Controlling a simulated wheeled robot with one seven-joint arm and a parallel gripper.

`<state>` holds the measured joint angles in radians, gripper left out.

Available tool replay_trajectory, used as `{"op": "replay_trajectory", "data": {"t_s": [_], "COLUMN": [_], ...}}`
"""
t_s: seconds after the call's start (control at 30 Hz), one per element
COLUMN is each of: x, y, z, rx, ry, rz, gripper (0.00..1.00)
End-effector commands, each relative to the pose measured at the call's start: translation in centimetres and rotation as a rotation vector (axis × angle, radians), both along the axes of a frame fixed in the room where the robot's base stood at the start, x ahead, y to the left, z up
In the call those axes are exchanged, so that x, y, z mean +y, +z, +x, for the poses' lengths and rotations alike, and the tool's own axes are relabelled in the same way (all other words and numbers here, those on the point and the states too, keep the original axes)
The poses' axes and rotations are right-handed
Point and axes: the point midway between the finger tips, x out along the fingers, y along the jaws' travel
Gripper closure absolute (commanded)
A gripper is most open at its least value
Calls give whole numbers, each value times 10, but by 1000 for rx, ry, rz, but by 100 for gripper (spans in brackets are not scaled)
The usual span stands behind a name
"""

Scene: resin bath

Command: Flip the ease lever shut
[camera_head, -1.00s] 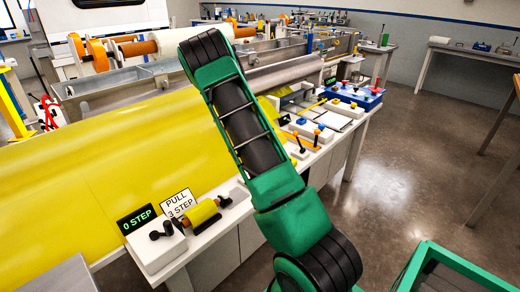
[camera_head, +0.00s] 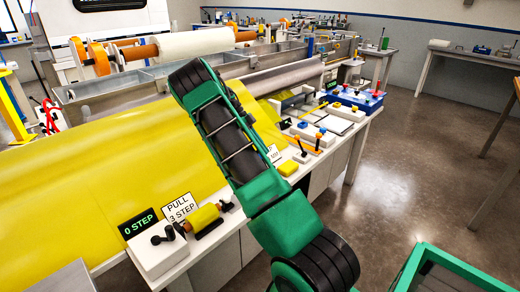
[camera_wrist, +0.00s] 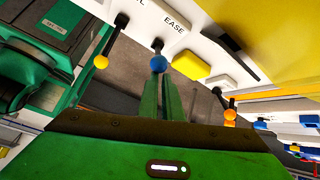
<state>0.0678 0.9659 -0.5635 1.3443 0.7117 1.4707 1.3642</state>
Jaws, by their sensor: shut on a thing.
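The ease lever (camera_wrist: 158,45) has a dark stem and a blue ball knob (camera_wrist: 158,63). It stands out from a white block (camera_wrist: 150,17) beside the printed word EASE in the wrist view. My gripper (camera_wrist: 160,75) has its narrow green fingers together at the blue knob, shut on it. The fingers partly cover the knob's lower side. In the head view my own arm hides the gripper and this lever.
A yellow-knobbed lever (camera_wrist: 101,61) stands left of the ease lever. A yellow block (camera_wrist: 190,65) and orange-knobbed levers (camera_wrist: 230,114) are to the right. In the head view, a "0 STEP" display (camera_head: 138,223) and a "PULL 3 STEP" sign (camera_head: 179,207) stand at the bench's near end.

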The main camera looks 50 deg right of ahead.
Motion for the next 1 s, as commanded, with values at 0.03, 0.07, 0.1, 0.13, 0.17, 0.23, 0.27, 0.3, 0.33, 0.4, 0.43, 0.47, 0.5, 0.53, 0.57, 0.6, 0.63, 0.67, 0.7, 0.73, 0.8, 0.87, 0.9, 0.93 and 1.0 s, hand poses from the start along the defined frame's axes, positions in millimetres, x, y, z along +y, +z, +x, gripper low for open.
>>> {"op": "replay_trajectory", "data": {"t_s": [0.03,0.07,0.1,0.13,0.17,0.23,0.27,0.3,0.33,0.4,0.43,0.47,0.5,0.53,0.57,0.6,0.63,0.67,0.7,0.73,0.8,0.87,0.9,0.93,1.0], "x": [6,7,7,7,8,8,9,9,9,8,8,7,6,4,2,-1,-3,-6,-10,-13,-16,-14,-13,-12,-11], "y": [-4,-4,-4,-4,-4,-4,-4,-4,-4,-4,-3,-2,0,2,4,7,10,12,16,19,25,29,33,36,42], "z": [7,7,7,8,8,9,9,9,9,9,8,8,6,5,3,1,-2,-5,-8,-11,-12,-2,3,8,16], "rx": [-1,-2,-2,-2,-2,-2,-2,-2,-2,-2,-2,-3,-3,-4,-4,-4,-4,-3,-3,-3,-2,-2,-1,-1,-2], "ry": [19,20,21,22,22,23,24,25,25,25,25,25,24,23,22,21,19,16,14,11,12,12,11,12,10], "rz": [11,10,11,11,11,11,12,11,12,12,11,11,11,10,10,8,8,6,4,4,1,0,0,-1,-1], "gripper": [100,100,100,100,100,100,100,100,100,100,100,100,100,100,100,100,100,100,100,100,100,100,100,100,100]}}
